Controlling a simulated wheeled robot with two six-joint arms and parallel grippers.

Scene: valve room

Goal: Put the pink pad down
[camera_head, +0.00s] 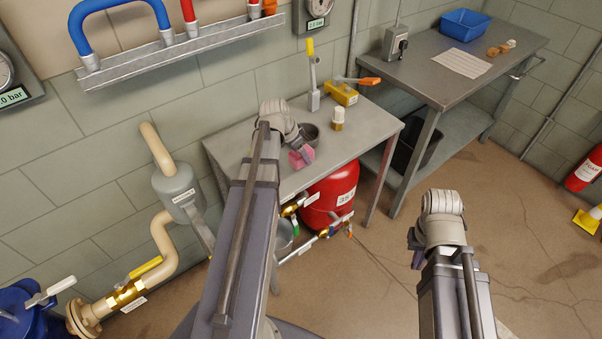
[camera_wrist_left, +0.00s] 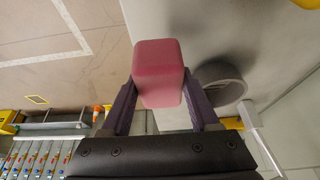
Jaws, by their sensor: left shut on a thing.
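The pink pad (camera_wrist_left: 158,72) is a rounded block held between the two dark fingers of my left gripper (camera_wrist_left: 160,108) in the left wrist view. In the head view the pad (camera_head: 296,160) shows beside the left gripper (camera_head: 304,155), over the small grey table (camera_head: 352,143). Whether the pad touches the tabletop I cannot tell.
A red tank (camera_head: 330,196) stands underneath. The tabletop's right front part is clear.

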